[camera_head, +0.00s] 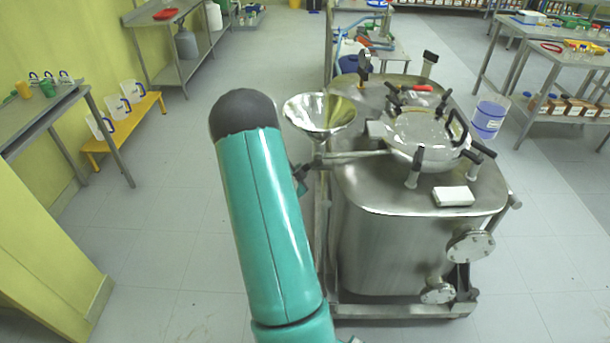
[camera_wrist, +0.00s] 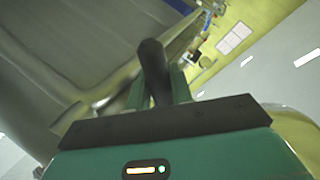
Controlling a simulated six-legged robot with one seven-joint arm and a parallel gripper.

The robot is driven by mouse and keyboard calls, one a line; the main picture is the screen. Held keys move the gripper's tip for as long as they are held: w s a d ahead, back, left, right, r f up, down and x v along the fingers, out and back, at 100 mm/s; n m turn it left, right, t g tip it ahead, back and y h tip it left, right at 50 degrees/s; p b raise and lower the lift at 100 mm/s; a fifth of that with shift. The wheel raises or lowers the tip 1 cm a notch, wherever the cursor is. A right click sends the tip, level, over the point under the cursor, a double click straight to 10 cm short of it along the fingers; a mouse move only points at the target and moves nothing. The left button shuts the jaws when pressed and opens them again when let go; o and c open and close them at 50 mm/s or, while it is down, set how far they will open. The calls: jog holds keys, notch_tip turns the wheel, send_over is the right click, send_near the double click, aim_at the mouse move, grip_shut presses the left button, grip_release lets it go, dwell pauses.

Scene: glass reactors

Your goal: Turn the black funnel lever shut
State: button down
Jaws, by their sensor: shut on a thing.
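The steel funnel (camera_head: 320,113) stands at the left side of the steel reactor (camera_head: 395,235), on a pipe that runs to the reactor's top. In the wrist view the black lever (camera_wrist: 153,62) sticks up between the green fingers of my gripper (camera_wrist: 158,88). The gripper is shut on it. In the head view my green arm reaches up left of the funnel, and the gripper is mostly hidden behind it. The lever's base and the valve under the funnel are hidden, so I cannot tell the valve's position.
The reactor's lid (camera_head: 420,135) has several black clamp handles around it. A white block (camera_head: 453,196) lies on the reactor's top. A yellow bench (camera_head: 125,132) and a steel table (camera_head: 45,112) stand at the left. The floor between them and the reactor is clear.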

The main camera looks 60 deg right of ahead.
jog(key=r+m, duration=0.1)
jog(key=m+t+y, duration=0.1)
jog(key=w+r+m+t, duration=0.1)
jog(key=shift+w+a+r+y, duration=0.1)
jog(key=shift+a+r+y, duration=0.2)
jog(key=shift+a+r, duration=0.05)
jog(key=shift+w+a+r+m+t+y, duration=0.15)
jog(key=shift+r+m+t+y, duration=0.1)
jog(key=shift+r+m+t, duration=0.3)
jog(key=shift+w+r+m+t+y, duration=0.15)
jog(key=shift+r+m+t+y, duration=0.15)
jog(key=shift+r+m, duration=0.3)
jog(key=shift+r, duration=0.1)
jog(key=c, duration=1.3)
grip_release()
jog(key=v, duration=1.4)
